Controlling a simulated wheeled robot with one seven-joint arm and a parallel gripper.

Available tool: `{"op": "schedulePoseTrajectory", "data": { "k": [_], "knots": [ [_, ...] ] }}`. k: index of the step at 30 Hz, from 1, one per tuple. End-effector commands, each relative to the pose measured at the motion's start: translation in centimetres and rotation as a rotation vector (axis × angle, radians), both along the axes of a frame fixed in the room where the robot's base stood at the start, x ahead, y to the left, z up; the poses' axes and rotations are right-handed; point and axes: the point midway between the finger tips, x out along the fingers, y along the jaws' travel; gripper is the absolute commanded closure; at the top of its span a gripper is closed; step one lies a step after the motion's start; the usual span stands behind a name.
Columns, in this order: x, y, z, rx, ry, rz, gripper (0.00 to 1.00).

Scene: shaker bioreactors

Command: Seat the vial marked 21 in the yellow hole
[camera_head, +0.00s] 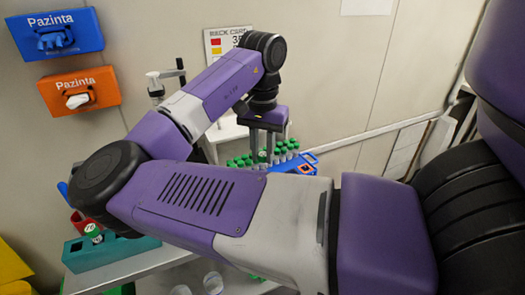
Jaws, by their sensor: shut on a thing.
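My gripper (264,150) points down at the back of the bench, among a cluster of green-capped vials (288,150). Its two grey fingers are shut on a green-capped vial (262,157), largely hidden between them. The number on that vial is too small to read, so I cannot tell whether it is 21. A teal rack (115,258) stands at the lower left, with a red part (79,223) and a green-capped vial (94,233) whose mark looks like 70. I cannot make out a yellow hole; my arm hides part of the rack.
A blue tray or rack edge (309,157) with an orange patch lies right of the vials. Glassware (213,283) stands at the front. A wall card (222,43) shows red and yellow squares. Blue (54,34) and orange (79,91) glove boxes hang at left. My arm crosses the middle.

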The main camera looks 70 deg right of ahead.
Motion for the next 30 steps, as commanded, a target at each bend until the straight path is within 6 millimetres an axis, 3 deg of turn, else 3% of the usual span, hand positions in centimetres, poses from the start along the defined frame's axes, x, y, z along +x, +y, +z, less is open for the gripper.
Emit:
{"op": "schedulePoseTrajectory", "data": {
  "k": [30],
  "knots": [
    [0.00,0.01,-0.98,0.000,0.000,0.000,1.00]
  ]
}}
